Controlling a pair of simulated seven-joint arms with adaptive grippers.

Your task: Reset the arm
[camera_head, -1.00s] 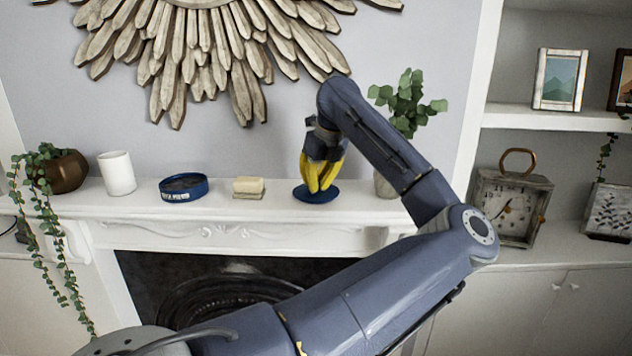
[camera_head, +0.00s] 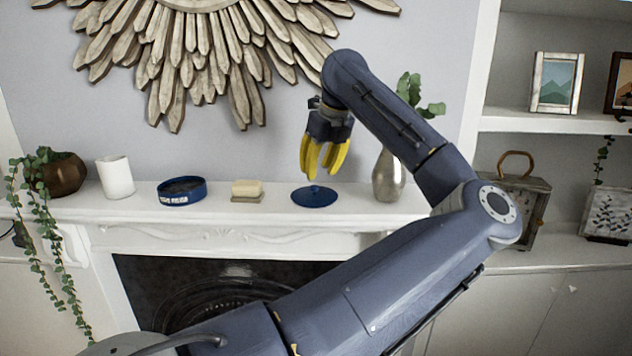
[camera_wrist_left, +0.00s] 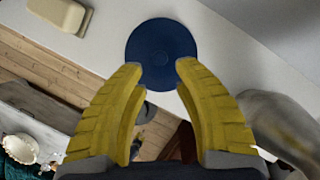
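My left arm reaches in from the left and bends over the mantel. My left gripper (camera_head: 323,172) has yellow fingers and hangs above a round blue lid (camera_head: 315,198) with a small knob. In the left wrist view the fingers (camera_wrist_left: 157,72) are spread with nothing between them, and the blue lid (camera_wrist_left: 160,42) lies beyond the fingertips on the white mantel. An open round blue tin (camera_head: 182,190) stands farther left on the mantel. My right gripper is not in view.
On the mantel (camera_head: 240,214) stand a plant in a copper pot (camera_head: 64,173), a white cup (camera_head: 116,176), soap on a dish (camera_head: 247,190) and a silver vase with leaves (camera_head: 388,178).

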